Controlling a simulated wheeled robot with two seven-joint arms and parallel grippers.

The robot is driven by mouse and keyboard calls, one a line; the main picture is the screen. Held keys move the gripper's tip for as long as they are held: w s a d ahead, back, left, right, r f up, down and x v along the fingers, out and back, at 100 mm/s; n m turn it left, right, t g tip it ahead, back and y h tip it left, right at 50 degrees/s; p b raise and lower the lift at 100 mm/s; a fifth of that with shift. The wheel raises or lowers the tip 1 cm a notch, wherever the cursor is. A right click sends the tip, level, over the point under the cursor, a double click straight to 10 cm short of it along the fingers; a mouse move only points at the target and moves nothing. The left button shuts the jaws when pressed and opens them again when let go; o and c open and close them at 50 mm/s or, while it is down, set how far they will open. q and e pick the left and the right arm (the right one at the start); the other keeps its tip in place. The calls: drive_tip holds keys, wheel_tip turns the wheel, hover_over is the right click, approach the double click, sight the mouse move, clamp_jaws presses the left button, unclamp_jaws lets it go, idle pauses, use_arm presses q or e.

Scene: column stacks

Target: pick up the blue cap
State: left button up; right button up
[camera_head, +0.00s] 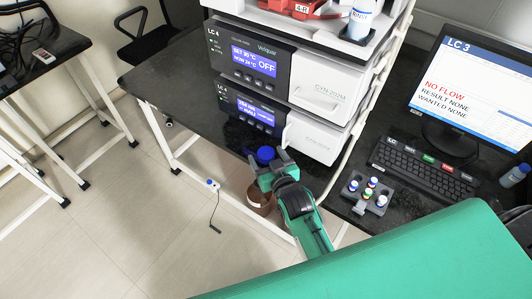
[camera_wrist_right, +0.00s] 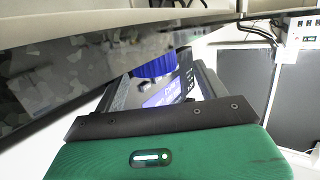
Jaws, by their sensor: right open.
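The blue cap (camera_head: 265,155) is a small ribbed blue piece at the front edge of the dark bench, in front of the lower LC 4 unit. It also shows in the wrist view (camera_wrist_right: 153,67), just beyond the dark gripper edge. My right gripper (camera_head: 268,164) is open, with its fingers close around or just in front of the cap. I cannot tell whether they touch it. What lies under the cap is hidden by the gripper. My left gripper is not in view.
The stacked LC 4 units (camera_head: 262,75) stand close behind the cap. A brown container (camera_head: 260,203) shows below the bench edge. A vial rack (camera_head: 353,187), keyboard (camera_head: 420,165) and LC 3 monitor (camera_head: 470,90) are at right. The bench's left part is clear.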

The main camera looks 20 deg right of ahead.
sight(263, 149)
drive_tip(key=shift+d+f+x, duration=0.15)
drive_tip(key=shift+f+x, duration=0.05)
drive_tip(key=shift+x, duration=0.95)
drive_tip(key=shift+d+f+x, duration=0.1)
drive_tip(key=shift+f+x, duration=0.05)
drive_tip(key=shift+x, duration=1.05)
drive_tip(key=shift+s, duration=0.1)
drive_tip(key=c, duration=1)
